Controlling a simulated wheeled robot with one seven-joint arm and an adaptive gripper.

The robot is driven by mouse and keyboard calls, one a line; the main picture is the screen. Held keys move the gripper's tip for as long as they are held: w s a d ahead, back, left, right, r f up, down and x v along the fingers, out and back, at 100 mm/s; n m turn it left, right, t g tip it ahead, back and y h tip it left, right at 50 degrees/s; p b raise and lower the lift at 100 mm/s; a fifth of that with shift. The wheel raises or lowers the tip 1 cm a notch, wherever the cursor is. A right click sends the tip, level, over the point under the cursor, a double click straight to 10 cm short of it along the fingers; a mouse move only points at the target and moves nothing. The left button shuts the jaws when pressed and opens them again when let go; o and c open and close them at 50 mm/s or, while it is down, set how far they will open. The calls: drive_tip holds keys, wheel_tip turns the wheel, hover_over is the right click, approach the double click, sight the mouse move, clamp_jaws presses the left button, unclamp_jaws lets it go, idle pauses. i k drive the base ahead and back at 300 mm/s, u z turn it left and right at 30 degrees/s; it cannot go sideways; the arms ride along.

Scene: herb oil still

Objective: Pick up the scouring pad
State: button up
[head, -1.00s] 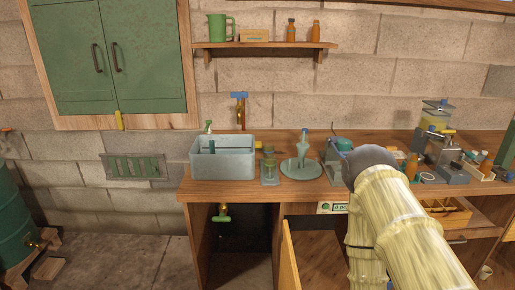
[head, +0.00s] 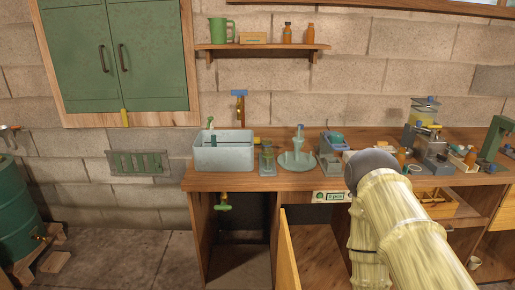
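I cannot make out the scouring pad for certain. A small green item (head: 335,137) lies on a grey stand (head: 330,157) on the workbench, but it is too small to tell what it is. My arm rises from the lower right and covers part of the bench's front edge. My gripper itself does not show; only arm links with a pale yellow cover and a dark grey rounded joint are visible.
The wooden workbench (head: 270,181) carries a grey basin (head: 224,157), a glass jar (head: 267,161), a round plate (head: 297,165) and cluttered apparatus (head: 425,135) at right. An open cupboard door (head: 289,250) sticks out below. A green barrel (head: 18,215) stands left; floor between is clear.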

sight(256, 139)
drive_tip(key=u, duration=1.05)
drive_tip(key=i, duration=1.85)
drive_tip(key=z, duration=0.85)
